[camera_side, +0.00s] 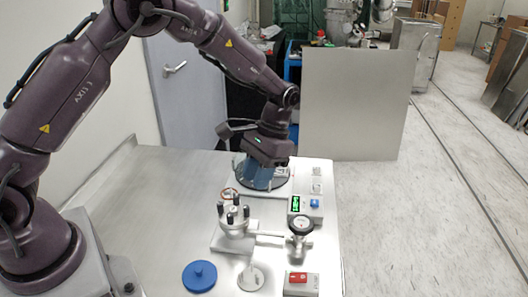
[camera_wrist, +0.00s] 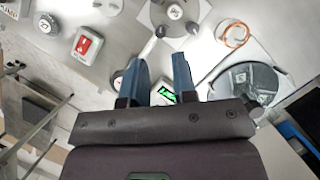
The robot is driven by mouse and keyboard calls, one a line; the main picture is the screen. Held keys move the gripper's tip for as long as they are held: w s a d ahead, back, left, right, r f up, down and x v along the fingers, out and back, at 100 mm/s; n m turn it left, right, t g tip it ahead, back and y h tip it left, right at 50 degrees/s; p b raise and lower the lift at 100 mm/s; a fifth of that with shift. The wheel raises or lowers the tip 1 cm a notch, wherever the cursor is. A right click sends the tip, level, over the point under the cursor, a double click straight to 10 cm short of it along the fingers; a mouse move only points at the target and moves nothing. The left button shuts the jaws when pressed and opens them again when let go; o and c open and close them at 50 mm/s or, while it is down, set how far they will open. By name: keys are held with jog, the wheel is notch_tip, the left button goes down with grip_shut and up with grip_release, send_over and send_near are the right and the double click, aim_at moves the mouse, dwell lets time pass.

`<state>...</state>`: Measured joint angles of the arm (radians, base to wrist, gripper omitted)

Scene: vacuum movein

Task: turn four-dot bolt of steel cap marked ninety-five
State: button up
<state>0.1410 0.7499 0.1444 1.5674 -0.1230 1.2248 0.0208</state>
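A steel flange fitting (camera_side: 233,231) with several black-topped bolts (camera_side: 233,213) stands upright on a plate near the table's middle. The wrist view shows its round steel top (camera_wrist: 174,13) at the upper edge, partly cut off. I cannot read the number or the bolt dots. A second small steel disc (camera_side: 251,278) lies at the front of the table; I cannot tell its marking. My gripper (camera_side: 262,180) hangs over the dark round disc at the back, behind the bolted fitting. In the wrist view its blue fingers (camera_wrist: 159,58) are apart with nothing held between them.
The dark disc (camera_wrist: 248,84) lies beside a copper ring (camera_wrist: 233,30). A green-display box (camera_side: 295,205), a round gauge (camera_side: 300,225) on a pipe and a red switch box (camera_side: 301,281) line the right side. A blue cap (camera_side: 199,276) lies front left. The table's left is clear.

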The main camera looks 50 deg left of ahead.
jog(key=v, duration=0.6)
jog(key=shift+d, duration=0.1)
jog(key=m+t+y, duration=0.2)
jog(key=m+y, duration=0.2)
jog(key=m, duration=0.8)
send_near(247, 206)
jog(key=x, duration=0.9)
jog(key=shift+f, duration=0.15)
